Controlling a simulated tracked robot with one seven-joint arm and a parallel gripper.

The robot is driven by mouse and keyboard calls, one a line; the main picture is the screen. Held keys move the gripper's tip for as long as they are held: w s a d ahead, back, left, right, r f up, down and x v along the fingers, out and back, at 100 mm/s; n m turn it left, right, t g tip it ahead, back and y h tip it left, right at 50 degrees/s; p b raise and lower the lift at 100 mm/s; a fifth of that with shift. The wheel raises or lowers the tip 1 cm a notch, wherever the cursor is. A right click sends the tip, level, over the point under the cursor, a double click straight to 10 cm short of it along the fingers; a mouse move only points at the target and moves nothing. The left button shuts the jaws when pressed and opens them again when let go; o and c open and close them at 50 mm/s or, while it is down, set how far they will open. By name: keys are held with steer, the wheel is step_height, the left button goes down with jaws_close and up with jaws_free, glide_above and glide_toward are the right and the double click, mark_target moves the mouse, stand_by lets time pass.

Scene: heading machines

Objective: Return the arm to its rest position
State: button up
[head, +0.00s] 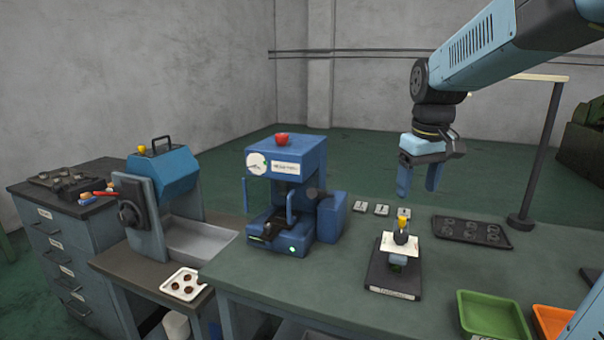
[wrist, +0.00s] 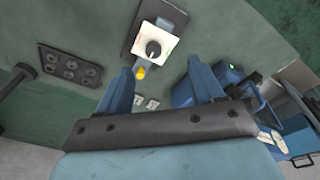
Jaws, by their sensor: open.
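My arm (head: 500,50) reaches in from the upper right in the head view. My gripper (head: 419,180) hangs fingers down above the green workbench, just above and behind a small stand with a white plate (head: 388,243). Its two blue fingers are apart with nothing between them. In the wrist view the open fingers of my gripper (wrist: 165,88) point towards the bench, and the stand's white plate (wrist: 146,42) with a dark knob and a yellow tip lies beyond them. The gripper is clear of the stand.
A blue press (head: 285,180) stands left of the gripper. A dark tray with round recesses (head: 472,231) and a lamp post (head: 540,150) are to the right. Green (head: 490,312) and orange (head: 550,318) trays lie at the front right. Small white tags (head: 382,209) lie behind the stand.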

steer(key=s+a+f+m+t, duration=0.1)
steer(key=s+f+m+t, duration=0.1)
steer(key=s, duration=1.4)
steer(key=shift+s+a+m+t, duration=0.25)
steer(key=shift+m+t, duration=0.45)
steer(key=shift+t, duration=0.2)
